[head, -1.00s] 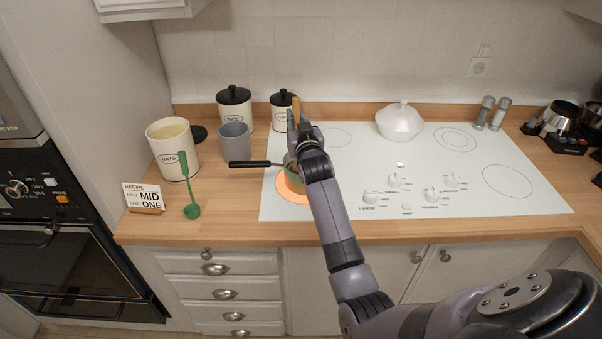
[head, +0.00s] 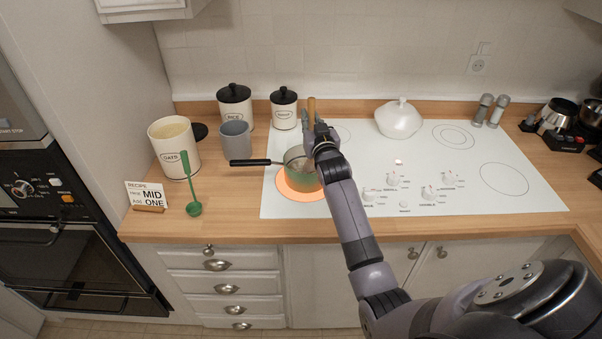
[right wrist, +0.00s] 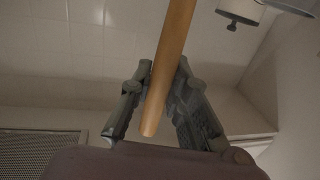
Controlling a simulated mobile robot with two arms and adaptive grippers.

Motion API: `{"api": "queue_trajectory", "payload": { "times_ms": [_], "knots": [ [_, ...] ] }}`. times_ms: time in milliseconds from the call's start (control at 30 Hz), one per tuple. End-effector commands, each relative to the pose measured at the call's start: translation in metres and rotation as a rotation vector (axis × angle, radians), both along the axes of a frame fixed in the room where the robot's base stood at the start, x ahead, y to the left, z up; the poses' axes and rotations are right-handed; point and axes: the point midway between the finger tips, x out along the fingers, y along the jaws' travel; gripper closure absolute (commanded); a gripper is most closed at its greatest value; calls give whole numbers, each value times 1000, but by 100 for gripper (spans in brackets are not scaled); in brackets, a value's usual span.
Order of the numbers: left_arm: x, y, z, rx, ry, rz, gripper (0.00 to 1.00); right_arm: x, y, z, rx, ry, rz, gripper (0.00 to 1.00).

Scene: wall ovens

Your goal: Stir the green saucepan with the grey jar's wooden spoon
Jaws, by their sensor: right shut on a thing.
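The green saucepan (head: 303,181) stands on a glowing orange burner at the left of the cooktop, its black handle pointing left. My right gripper (head: 318,133) is just above and behind the pan's right side. It is shut on the wooden spoon (head: 311,106), whose handle sticks up from the fingers. In the right wrist view the spoon handle (right wrist: 168,70) runs between the fingers (right wrist: 162,95). The spoon's lower end is hidden, so I cannot tell whether it is in the pan. The grey jar (head: 236,141) stands left of the cooktop. My left gripper is not in view.
An oats canister (head: 172,155), a green ladle (head: 190,190) and a recipe card (head: 147,194) are at left. Two lidded canisters (head: 234,108) (head: 284,112) stand behind. A white lidded dish (head: 399,121) sits at the cooktop's back. The cooktop's right side is clear.

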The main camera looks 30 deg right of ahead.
Motion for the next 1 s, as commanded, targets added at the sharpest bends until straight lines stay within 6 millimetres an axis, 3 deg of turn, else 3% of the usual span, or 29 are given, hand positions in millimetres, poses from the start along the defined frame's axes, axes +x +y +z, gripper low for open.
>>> {"api": "queue_trajectory", "payload": {
  "times_ms": [600,1000],
  "knots": [
    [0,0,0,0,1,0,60,6,9,2,-1,0,0,100],
    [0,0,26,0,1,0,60,6,9,32,-1,0,0,100]
  ]
}}
